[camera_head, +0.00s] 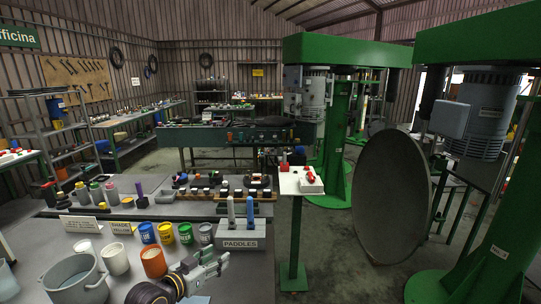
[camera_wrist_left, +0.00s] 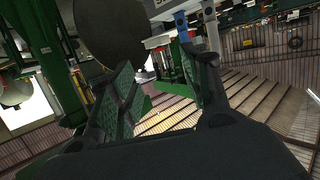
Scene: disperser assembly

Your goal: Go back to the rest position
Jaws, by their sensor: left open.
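My left gripper (camera_head: 207,270) is low in the head view, over the grey workbench (camera_head: 215,293) in front of the PADDLES block (camera_head: 240,243). Its fingers are apart. In the left wrist view the two fingers of the left gripper (camera_wrist_left: 160,78) stand open with nothing between them. My right gripper does not show.
A grey bucket (camera_head: 75,282), a white cup (camera_head: 115,259) and an orange-brown cup (camera_head: 153,262) stand left of the gripper. Small coloured pots (camera_head: 166,233) line up behind it. A green disperser machine (camera_head: 480,90) and a large dark disc (camera_head: 392,197) are at right.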

